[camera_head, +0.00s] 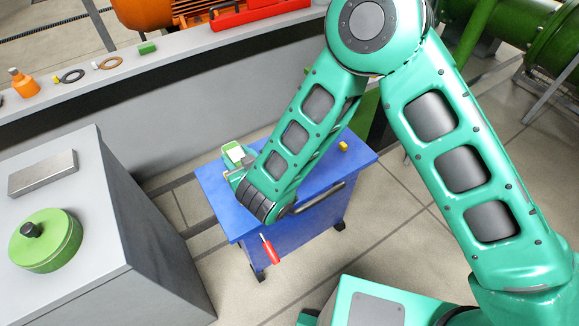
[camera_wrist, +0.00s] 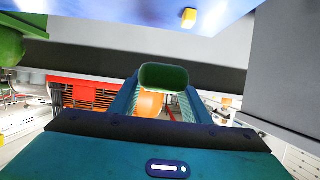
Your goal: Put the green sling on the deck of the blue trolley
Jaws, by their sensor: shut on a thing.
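The blue trolley (camera_head: 215,192) stands in the middle of the head view, its flat deck facing up. My gripper (camera_head: 238,166) is over the deck's left back part, partly hidden by my arm. It is shut on the green sling (camera_head: 230,148), which shows as a small green piece with a pale patch. In the wrist view the sling (camera_wrist: 164,76) is a dark green rounded band between the two fingers of my gripper (camera_wrist: 160,95). The blue deck (camera_wrist: 130,8) shows along the top there. I cannot tell whether the sling touches the deck.
A small yellow piece (camera_head: 343,146) sits on the deck's far right; a red-handled tool (camera_head: 270,250) shows at its front edge. A grey cabinet (camera_head: 140,235) with a green round lidded thing (camera_head: 45,242) stands left. A ledge behind holds a green block (camera_head: 147,48) and an orange bottle (camera_head: 23,84).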

